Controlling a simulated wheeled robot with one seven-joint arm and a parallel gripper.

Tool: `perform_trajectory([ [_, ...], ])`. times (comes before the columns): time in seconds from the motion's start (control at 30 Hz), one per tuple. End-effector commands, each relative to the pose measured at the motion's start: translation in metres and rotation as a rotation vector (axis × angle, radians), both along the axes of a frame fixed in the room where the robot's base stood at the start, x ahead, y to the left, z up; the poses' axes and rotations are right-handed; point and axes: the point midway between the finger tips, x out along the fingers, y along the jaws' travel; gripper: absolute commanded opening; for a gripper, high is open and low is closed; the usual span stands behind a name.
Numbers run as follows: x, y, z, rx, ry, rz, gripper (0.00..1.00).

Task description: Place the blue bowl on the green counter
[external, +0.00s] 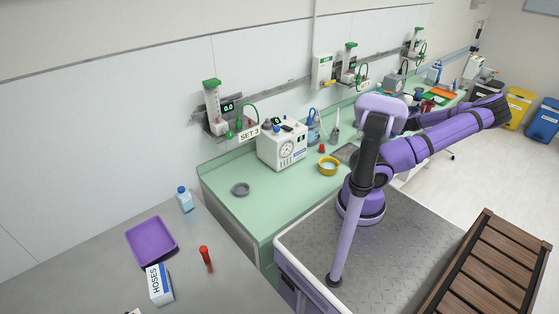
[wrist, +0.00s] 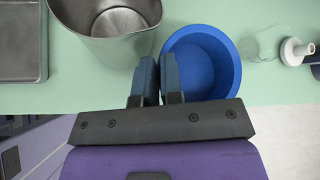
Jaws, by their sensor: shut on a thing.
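The blue bowl (wrist: 208,62) is in the wrist view, right of centre, seen from above and empty. My gripper (wrist: 158,75) is shut on the left side of its rim, with the fingers close together. The green counter (wrist: 268,92) lies beneath the bowl, near the counter's front edge. I cannot tell whether the bowl touches the counter or hangs just above it. The green counter (external: 222,178) runs along the wall in the external view, where my arm hides the gripper and I cannot make out the bowl clearly.
A metal pail (wrist: 112,30) stands close to the left of my fingers. A metal tray (wrist: 22,45) is farther left. A clear bottle with a white top (wrist: 290,48) lies at the right. In the external view, a yellow bowl (external: 328,167) and a white machine (external: 283,148) stand on the counter.

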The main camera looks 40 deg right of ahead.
Motion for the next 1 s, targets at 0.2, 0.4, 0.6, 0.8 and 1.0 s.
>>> perform_trajectory([
  [0.2, 0.025, -0.034, -0.004, -0.002, 0.0, 0.001, 0.0],
  [0.4, 0.031, -0.044, -0.008, 0.001, 0.0, -0.001, 0.0],
  [0.6, 0.031, -0.043, -0.032, 0.002, 0.0, 0.001, 0.0],
  [0.8, 0.031, -0.044, -0.041, -0.001, 0.0, 0.001, 0.0],
  [1.0, 0.031, -0.044, -0.041, 0.0, 0.001, 0.0, 0.26],
])
